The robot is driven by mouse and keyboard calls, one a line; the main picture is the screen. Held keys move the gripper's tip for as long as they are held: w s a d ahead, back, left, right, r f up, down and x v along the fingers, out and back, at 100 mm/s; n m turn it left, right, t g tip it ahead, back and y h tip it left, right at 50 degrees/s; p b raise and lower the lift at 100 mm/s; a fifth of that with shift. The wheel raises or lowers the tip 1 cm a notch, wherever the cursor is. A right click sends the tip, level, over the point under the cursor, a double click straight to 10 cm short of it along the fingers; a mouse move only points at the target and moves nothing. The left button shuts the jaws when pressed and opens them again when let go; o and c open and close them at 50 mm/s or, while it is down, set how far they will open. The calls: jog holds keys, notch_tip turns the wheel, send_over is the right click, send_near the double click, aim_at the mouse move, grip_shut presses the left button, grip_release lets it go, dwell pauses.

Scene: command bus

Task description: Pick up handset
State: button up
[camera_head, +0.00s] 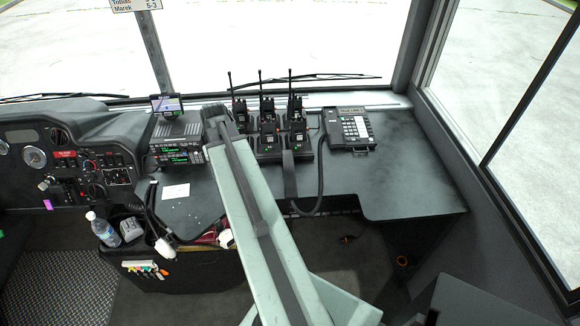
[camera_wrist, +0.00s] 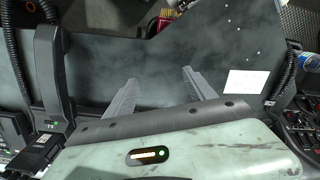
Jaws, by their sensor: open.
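The handset (camera_head: 289,175) is a long dark bar lying near the front edge of the desk, right of my arm in the head view. A dark coiled cord (camera_head: 320,180) loops down beside it. In the wrist view the handset (camera_wrist: 48,75) stands out at the left, apart from my fingers. My gripper (camera_wrist: 161,75) is open, with two grey fingers spread and only bare dark desk between them. In the head view the fingers are hidden behind the end of my arm.
A desk phone (camera_head: 350,130) with a keypad sits right of several upright radios (camera_head: 268,125). A white paper (camera_head: 176,191) lies left of my arm. A bottle (camera_head: 103,229) stands in a bin below the desk. The right part of the desk (camera_head: 415,185) is clear.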

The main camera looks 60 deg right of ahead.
aim_at(289, 168)
jog(key=s+d+r+m, duration=0.1)
jog(key=s+d, duration=0.3)
jog(key=d, duration=0.1)
jog(key=s+d+m+p, duration=0.1)
jog(key=s+d, duration=0.4)
jog(key=s+d+r+m, duration=0.1)
jog(key=s+d+m, duration=0.1)
jog(key=s+d, duration=0.3)
jog(key=shift+s+d+r+p, duration=0.15)
jog(key=shift+d+r+p, duration=0.25)
jog(key=shift+d, duration=0.2)
notch_tip(289, 168, down, 8)
jog(key=b, duration=0.8)
jog(key=shift+f, duration=0.15)
jog(key=shift+r, duration=0.2)
jog(key=shift+c, duration=0.3)
grip_shut()
